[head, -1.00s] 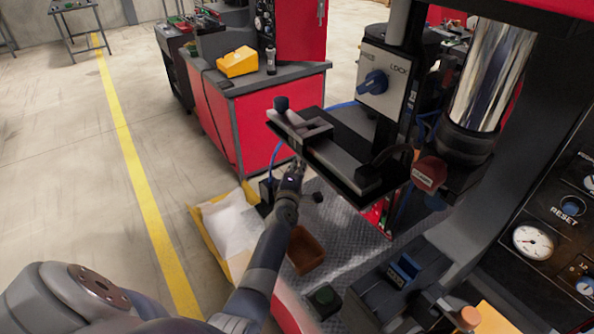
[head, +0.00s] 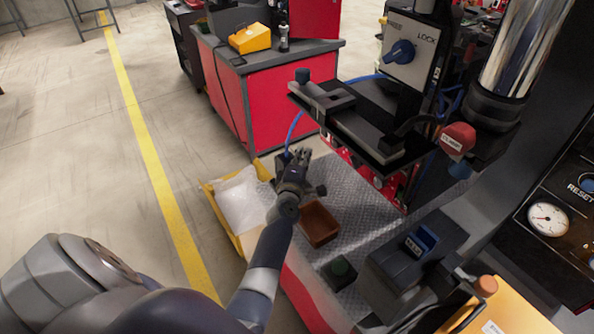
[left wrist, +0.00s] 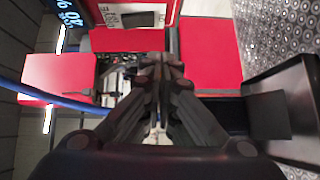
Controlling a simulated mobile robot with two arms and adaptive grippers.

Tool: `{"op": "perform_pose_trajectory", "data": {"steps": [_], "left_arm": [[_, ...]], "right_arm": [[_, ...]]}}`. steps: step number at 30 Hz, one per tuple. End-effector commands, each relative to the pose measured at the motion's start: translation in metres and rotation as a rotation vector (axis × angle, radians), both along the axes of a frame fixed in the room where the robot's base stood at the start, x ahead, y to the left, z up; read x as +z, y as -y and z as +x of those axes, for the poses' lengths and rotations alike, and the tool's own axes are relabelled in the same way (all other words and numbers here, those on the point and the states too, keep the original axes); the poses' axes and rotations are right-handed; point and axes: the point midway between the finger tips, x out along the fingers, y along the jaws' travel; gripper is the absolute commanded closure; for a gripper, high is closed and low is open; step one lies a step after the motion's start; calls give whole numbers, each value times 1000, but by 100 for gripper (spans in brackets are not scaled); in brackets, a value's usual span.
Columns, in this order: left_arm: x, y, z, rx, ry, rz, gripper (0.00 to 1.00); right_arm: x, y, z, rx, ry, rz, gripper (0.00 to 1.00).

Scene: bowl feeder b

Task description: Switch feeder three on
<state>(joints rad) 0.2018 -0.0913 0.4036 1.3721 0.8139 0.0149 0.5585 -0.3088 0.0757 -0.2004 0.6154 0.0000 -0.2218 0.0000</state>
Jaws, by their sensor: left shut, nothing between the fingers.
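No label reading feeder three can be made out, so I cannot tell which unit is meant. My left gripper (head: 298,157) is shut and empty, left of and below the black bracket shelf (head: 375,140) and above the metal plate floor. Its closed fingertips also show in the left wrist view (left wrist: 160,62), with red panels beyond them. A blue rotary knob (head: 400,52) sits on a grey box marked LOCK. A black unit with a blue switch-like part (head: 421,240) stands at the lower right. My right gripper is not in view.
A yellow tray with a white bag (head: 240,200) and a brown bin (head: 318,224) lie below the gripper. A blue hose (head: 293,130) runs close behind the gripper. Open floor lies left.

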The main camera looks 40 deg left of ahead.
Motion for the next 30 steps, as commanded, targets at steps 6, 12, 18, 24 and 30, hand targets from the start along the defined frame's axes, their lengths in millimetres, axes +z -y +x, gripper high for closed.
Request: {"op": "perform_pose_trajectory", "data": {"steps": [6,12,18,24,30], "left_arm": [[-5,13,-35,3,-2,-1,100],[-6,20,-52,2,-1,1,100],[-5,22,-56,1,0,1,100],[-5,22,-56,2,0,1,100],[-5,22,-55,2,0,1,100]], "right_arm": [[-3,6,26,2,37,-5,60],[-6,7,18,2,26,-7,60],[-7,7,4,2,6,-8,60],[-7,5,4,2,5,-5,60],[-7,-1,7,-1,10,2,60]]}}
